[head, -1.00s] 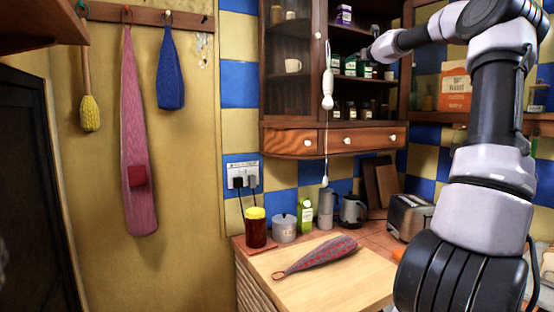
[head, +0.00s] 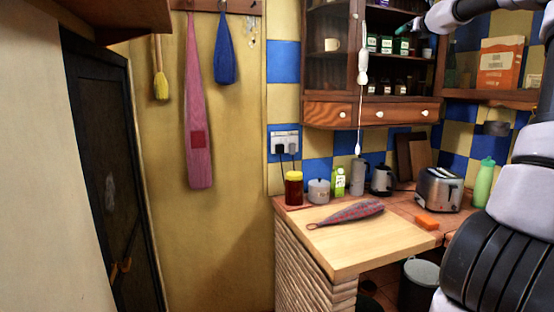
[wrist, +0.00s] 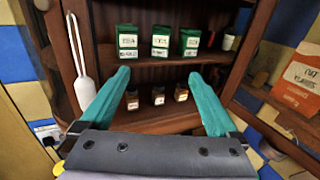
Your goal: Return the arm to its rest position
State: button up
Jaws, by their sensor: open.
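My gripper shows in the wrist view (wrist: 158,76) with its two teal fingers spread wide and nothing between them. The fingers point toward the shelves of a wooden cabinet (wrist: 162,73), with tins behind and small jars showing between the fingers. In the head view my white and black arm rises along the right edge and bends left at the top. Only a teal fingertip of the gripper (head: 403,29) shows there, in front of the open cabinet (head: 314,63). Part of the arm is cut off by the frame.
A hanging white pull cord (head: 362,68) is left of the gripper. A carton (head: 499,62) stands on the right shelf. Below are a counter (head: 365,245), a toaster (head: 439,189) and a bin (head: 419,285). A dark door (head: 108,160) is at left.

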jog(key=s+a+f+n+g+y, duration=0.1)
jog(key=s+a+f+n+y, duration=0.15)
jog(key=a+n, duration=1.15)
jog(key=s+a+f+n+g+y, duration=0.2)
jog(key=s+a+f+n, duration=0.25)
jog(key=s+a, duration=0.4)
jog(key=s+a+f+n+g+y, duration=0.1)
jog(key=s+a+f+n+g, duration=0.1)
jog(key=s+a+f+n, duration=0.45)
jog(key=s+d+f+n+g+h, duration=0.1)
jog(key=s+f, duration=0.4)
jog(key=s, duration=0.5)
jog(key=s+d+f+n+g+h, duration=0.1)
jog(key=s+f, duration=0.4)
jog(key=s, duration=0.6)
jog(key=s+d+f+n+g+h, duration=0.1)
jog(key=s+f+n+g, duration=0.3)
jog(key=s, duration=0.6)
jog(key=shift+s+d+f+n, duration=0.3)
jog(key=shift+d+f+n, duration=0.3)
jog(key=shift+d+f, duration=0.05)
jog(key=shift+c, duration=0.3)
